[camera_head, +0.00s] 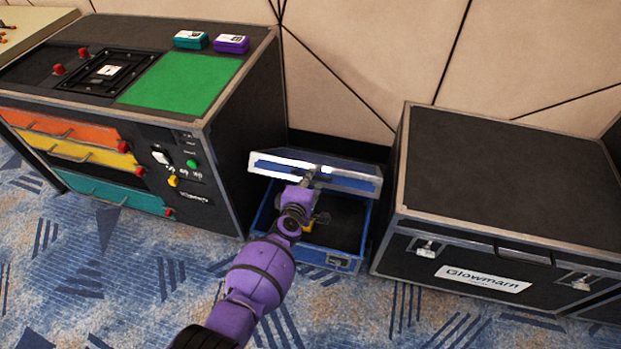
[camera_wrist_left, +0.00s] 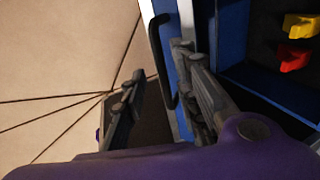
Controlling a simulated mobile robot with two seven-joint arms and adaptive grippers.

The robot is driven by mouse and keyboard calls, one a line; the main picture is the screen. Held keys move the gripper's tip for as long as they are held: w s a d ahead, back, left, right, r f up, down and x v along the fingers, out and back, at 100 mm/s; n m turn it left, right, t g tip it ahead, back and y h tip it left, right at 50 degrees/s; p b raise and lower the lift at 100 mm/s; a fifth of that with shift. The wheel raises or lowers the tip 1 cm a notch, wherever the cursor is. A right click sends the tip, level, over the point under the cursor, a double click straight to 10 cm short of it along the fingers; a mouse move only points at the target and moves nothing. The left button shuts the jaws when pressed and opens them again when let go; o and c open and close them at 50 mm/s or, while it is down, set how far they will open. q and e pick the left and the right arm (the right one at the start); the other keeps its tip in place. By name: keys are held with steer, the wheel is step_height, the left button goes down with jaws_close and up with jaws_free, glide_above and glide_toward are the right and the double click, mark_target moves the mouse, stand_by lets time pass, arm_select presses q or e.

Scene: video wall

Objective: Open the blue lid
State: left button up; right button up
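The blue lid (camera_head: 350,182) with a silver rim stands raised at a tilt over the blue case (camera_head: 262,212), whose dark inside is partly exposed. In the left wrist view the lid (camera_wrist_left: 183,20) shows its silver edge and a black handle (camera_wrist_left: 157,45). My left gripper (camera_head: 312,174) is at the middle of the lid's raised edge and covers part of it. In the left wrist view its two fingers (camera_wrist_left: 160,68) are spread apart, with the handle between or just beyond them; contact is not clear. My right gripper is not in view.
A black console (camera_head: 232,120) with coloured drawers stands close on the left. A black Glowmarn case (camera_head: 500,180) stands close on the right. A panelled wall (camera_head: 360,50) is right behind. Inside the blue case are a yellow piece (camera_wrist_left: 300,25) and a red piece (camera_wrist_left: 293,60). Carpet in front is clear.

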arm_select(q)
steer(key=shift+s+a+r+p, duration=0.15)
steer(key=shift+s+r+p, duration=0.35)
steer(key=shift+r+p, duration=0.35)
steer(key=shift+s+a+r+p, duration=0.2)
steer(key=shift+s+r+p, duration=0.45)
steer(key=shift+p, duration=0.25)
steer(key=shift+s+a+r+p, duration=0.15)
steer(key=shift+s+r+p, duration=0.25)
steer(key=shift+r+p, duration=0.45)
